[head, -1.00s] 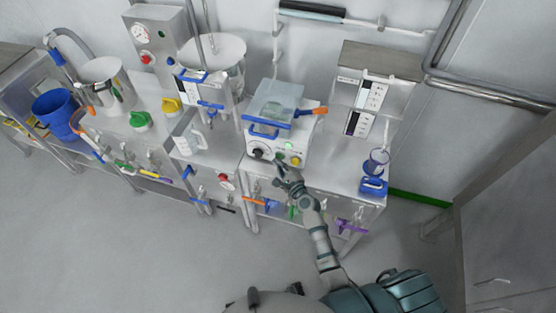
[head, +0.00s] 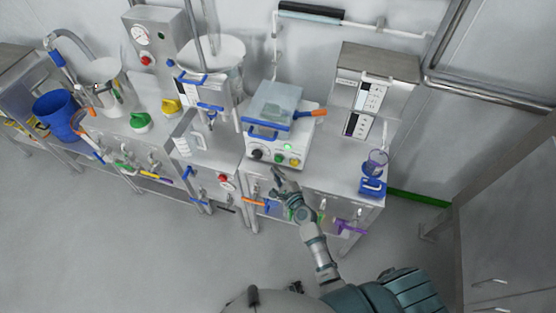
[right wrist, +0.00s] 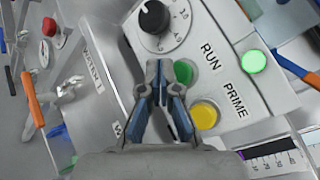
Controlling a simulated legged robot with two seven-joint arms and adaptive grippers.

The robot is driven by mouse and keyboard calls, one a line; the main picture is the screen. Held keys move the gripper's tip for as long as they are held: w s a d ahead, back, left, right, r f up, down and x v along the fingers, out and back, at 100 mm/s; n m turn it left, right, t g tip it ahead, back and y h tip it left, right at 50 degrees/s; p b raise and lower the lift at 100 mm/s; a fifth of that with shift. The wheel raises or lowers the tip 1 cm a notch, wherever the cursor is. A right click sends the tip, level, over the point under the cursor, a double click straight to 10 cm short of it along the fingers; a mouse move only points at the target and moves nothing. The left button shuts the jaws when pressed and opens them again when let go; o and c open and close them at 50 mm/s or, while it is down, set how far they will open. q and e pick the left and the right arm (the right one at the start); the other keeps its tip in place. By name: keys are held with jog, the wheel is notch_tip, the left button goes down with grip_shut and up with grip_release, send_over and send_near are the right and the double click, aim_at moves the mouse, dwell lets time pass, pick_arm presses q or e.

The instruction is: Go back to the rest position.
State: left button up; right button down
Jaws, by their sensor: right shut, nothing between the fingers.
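My right gripper (head: 277,174) is shut and empty, just in front of the white device (head: 309,146) on the bench. In the right wrist view the closed fingertips (right wrist: 160,72) are near the device's front panel, beside the green RUN button (right wrist: 183,72). Whether they touch it cannot be told there; in the head view they appear slightly apart from the panel. A black knob (right wrist: 154,17), a yellow PRIME button (right wrist: 206,114) and a lit green lamp (right wrist: 254,61) are on the panel. My left gripper does not show.
The bench (head: 340,178) carries a blue-based stand (head: 373,187) at right and a grey boxed unit (head: 371,95) behind. A red button (right wrist: 49,26) shows at left in the wrist view. Open floor (head: 130,250) lies in front.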

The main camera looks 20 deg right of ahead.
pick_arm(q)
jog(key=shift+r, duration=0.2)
pick_arm(e)
jog(key=shift+s+a, duration=0.8)
jog(key=shift+s, duration=0.1)
jog(key=s+f+n+g+h, duration=0.1)
jog(key=s+f+n+g, duration=0.4)
jog(key=s+f, duration=0.75)
jog(key=s+f+n+g, duration=0.3)
jog(key=s+f+n, duration=0.35)
jog(key=f, duration=1.25)
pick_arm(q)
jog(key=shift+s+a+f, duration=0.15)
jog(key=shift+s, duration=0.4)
pick_arm(e)
jog(key=s+d+f+n+g+h, duration=0.1)
jog(key=s+f+n, duration=0.4)
jog(key=s, duration=0.5)
jog(key=s+d+f+n+g, duration=0.4)
jog(key=s+d+f+n, duration=0.1)
jog(key=s, duration=0.6)
jog(key=s+d+f+n+g+h, duration=0.1)
jog(key=s+f+n, duration=0.4)
jog(key=s, duration=0.5)
jog(key=shift+s+d+f+g+h, duration=0.2)
jog(key=shift+s+d+g+h, duration=0.15)
jog(key=shift+d+g, duration=0.7)
